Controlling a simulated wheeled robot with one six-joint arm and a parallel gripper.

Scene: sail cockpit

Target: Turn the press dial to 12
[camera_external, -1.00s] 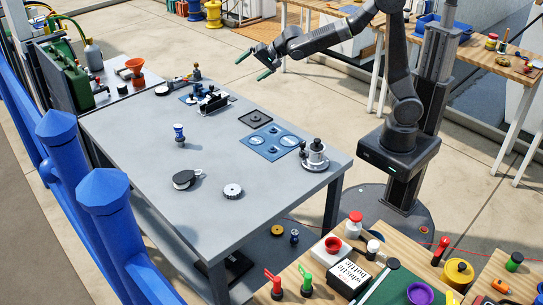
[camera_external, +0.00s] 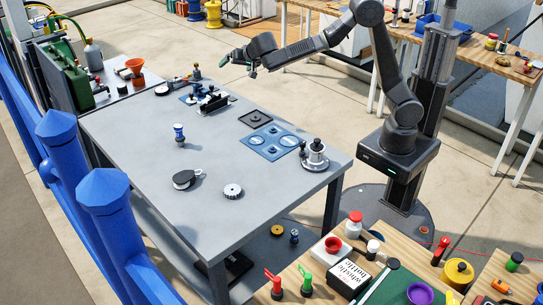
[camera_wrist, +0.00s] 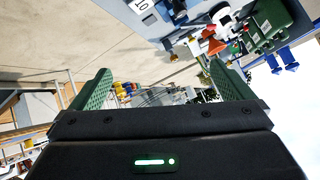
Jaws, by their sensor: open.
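My gripper (camera_external: 246,62) is open and empty, held in the air beyond the far edge of the grey table. In the wrist view its two green fingers (camera_wrist: 165,84) stand wide apart with nothing between them. A blue and black device (camera_external: 208,101) sits near the table's far edge, below and left of my gripper; it may be the press. I cannot tell for certain which part is the press dial.
The grey table (camera_external: 190,240) also holds a blue plate with two round inserts (camera_external: 271,142), a metal piece (camera_external: 314,156), a white knob (camera_external: 232,191), a round black item (camera_external: 186,179) and a blue-topped piece (camera_external: 179,135). An orange funnel (camera_external: 135,66) stands back left.

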